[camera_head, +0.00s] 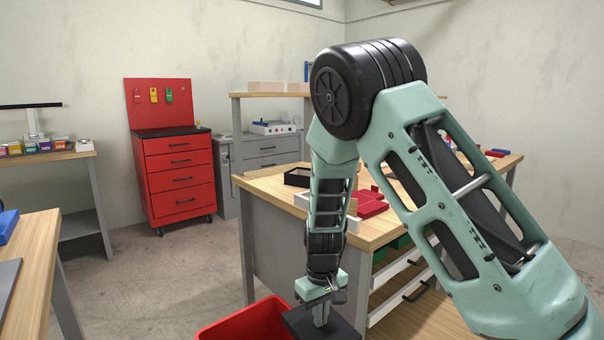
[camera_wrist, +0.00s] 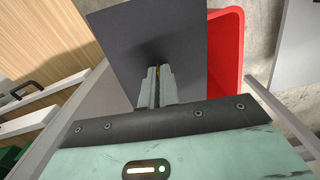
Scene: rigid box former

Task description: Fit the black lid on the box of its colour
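The black lid (camera_head: 342,327) is a flat dark plate under my gripper (camera_head: 321,318), partly over a red bin (camera_head: 248,322) at the bottom of the head view. In the wrist view, the lid (camera_wrist: 115,35) spreads out beyond my gripper (camera_wrist: 157,78). Its fingers are close together on the middle of the lid, and a small orange-brown bit shows between them. A black open box (camera_head: 297,177) stands on the wooden workbench (camera_head: 262,184), behind and above my gripper in the picture. My arm hides part of the bench top.
A pale box (camera_head: 302,201) and red pieces (camera_head: 370,207) lie on the bench near the black box. The bin's red rim (camera_wrist: 233,50) is beside the lid in the wrist view. A red drawer cabinet (camera_head: 180,175) stands at the back left. Open floor lies between.

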